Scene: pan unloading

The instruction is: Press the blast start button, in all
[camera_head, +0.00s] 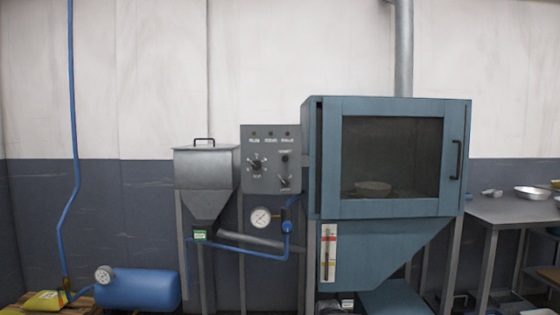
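A grey control panel (270,160) hangs on the wall side, left of the blue blast cabinet (385,205). It carries a row of small round lights or buttons along its top and a few dark knobs below. The panel lettering is too small to read, so I cannot tell which part is the blast start button. The cabinet door (455,135) looks shut, and a shallow pan (373,188) shows dimly behind its window. My gripper is not in view.
A metal hopper (206,170) stands left of the panel, with a pressure gauge (261,217) and blue hose below. A blue air tank (138,289) sits low at the left. A metal table (510,211) with a bowl (532,193) stands at the right.

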